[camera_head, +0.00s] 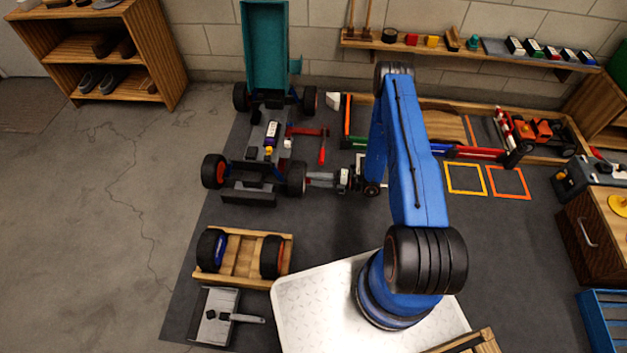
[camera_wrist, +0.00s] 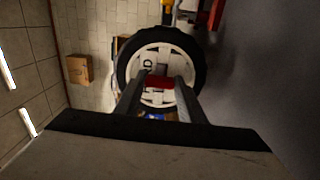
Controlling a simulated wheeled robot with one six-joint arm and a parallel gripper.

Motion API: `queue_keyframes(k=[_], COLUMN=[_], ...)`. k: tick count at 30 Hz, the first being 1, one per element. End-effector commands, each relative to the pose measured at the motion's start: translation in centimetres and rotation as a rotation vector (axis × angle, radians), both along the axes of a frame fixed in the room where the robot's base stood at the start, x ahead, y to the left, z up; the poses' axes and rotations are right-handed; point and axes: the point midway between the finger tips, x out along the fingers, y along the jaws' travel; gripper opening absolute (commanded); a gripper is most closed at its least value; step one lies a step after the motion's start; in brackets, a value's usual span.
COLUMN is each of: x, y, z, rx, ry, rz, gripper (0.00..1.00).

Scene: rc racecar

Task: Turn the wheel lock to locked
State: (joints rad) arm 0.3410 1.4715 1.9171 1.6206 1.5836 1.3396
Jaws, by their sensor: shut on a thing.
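The wheel (camera_wrist: 128,62) fills the middle of the wrist view, with a black tyre and a pale hub marked with dark letters. The red wheel lock (camera_wrist: 159,83) sits at the hub's centre. My gripper (camera_wrist: 161,86) has one finger on each side of the lock and is shut on it. In the head view, my gripper (camera_head: 318,180) reaches left to the outer face of the car's front right wheel (camera_head: 297,180). The lock is hidden there. Which way it is turned, locked or unlocked, I cannot tell.
The car chassis (camera_head: 262,180) stands on the dark mat, its teal body shell (camera_head: 265,50) raised. A red tool (camera_head: 322,148) lies beside it. A wooden tray (camera_head: 240,263) with two wheels and a grey dustpan-like tray (camera_head: 216,315) are nearer. Floor at left is clear.

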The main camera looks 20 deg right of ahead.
Motion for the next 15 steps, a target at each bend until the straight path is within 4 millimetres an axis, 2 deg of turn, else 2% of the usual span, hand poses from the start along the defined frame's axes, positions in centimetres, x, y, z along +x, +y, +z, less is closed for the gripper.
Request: queue_keyframes(k=[8,9,10,11,15], x=[0.07,0.07,0.06,0.05,0.04], y=[-0.12,-0.12,-0.12,-0.11,-0.07], z=[-0.05,-0.05,-0.05,-0.05,-0.03], rx=[-0.001,-0.001,-0.001,-0.001,-0.001], ry=[0.0,0.0,0.0,0.0,0.0], rz=[-0.003,-0.003,-0.003,-0.003,-0.002], gripper=[0.14,0.43,0.5,0.55,0.55])
